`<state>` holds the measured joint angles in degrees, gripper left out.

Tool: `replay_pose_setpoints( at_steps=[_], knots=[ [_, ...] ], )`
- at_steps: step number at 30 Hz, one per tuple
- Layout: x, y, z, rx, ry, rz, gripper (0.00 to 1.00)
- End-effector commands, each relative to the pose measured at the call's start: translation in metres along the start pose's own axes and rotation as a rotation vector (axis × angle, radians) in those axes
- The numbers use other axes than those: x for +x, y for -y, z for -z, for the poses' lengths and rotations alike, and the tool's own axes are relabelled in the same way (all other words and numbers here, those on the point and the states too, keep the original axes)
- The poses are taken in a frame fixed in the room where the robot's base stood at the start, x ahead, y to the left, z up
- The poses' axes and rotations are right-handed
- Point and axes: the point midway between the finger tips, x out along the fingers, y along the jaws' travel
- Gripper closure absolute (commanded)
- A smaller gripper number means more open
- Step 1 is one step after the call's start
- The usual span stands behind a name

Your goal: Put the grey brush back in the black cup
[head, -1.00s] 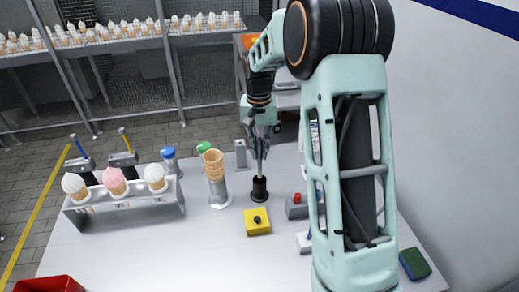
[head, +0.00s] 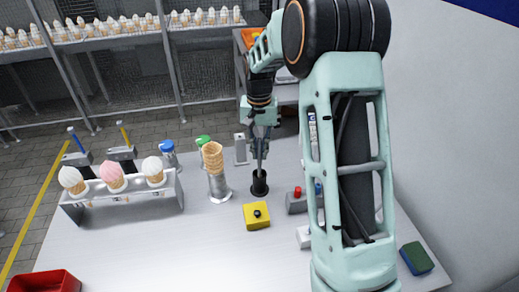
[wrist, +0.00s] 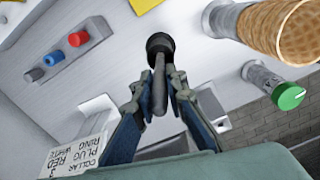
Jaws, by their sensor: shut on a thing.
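The black cup (head: 260,184) stands upright on the white table; in the wrist view its dark rim (wrist: 159,43) shows at the top middle. My gripper (head: 260,142) is above the cup, pointing down. In the wrist view my gripper (wrist: 160,88) is shut on the grey brush (wrist: 159,75), with one finger on each side of its handle. The brush's far end is at the cup's mouth and appears to reach into it; how deep it goes is hidden.
A metal holder with waffle cones (head: 212,157) stands close left of the cup. A yellow block (head: 257,222) with a black knob lies in front. A grey box with a red button (head: 297,194) is to the right. A rack of ice-cream cones (head: 120,196) stands at the left.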

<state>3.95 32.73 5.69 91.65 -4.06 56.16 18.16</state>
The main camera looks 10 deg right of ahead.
Motion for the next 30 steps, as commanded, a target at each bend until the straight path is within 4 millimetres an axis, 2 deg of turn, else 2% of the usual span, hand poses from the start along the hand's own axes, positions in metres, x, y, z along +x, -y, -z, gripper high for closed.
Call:
replay_pose_setpoints(
  at_steps=[13, 23, 24, 29, 30],
  knots=[
    [0.020, 0.000, 0.000, 0.000, 0.000, 0.000, 1.00],
    [0.021, 0.000, 0.000, 0.000, 0.000, 0.000, 1.00],
    [0.021, 0.000, 0.000, 0.000, 0.000, 0.000, 0.86],
    [0.021, 0.000, 0.000, 0.000, 0.000, 0.000, 0.68],
    [0.021, 0.000, 0.000, 0.000, 0.000, 0.000, 0.68]
  ],
)
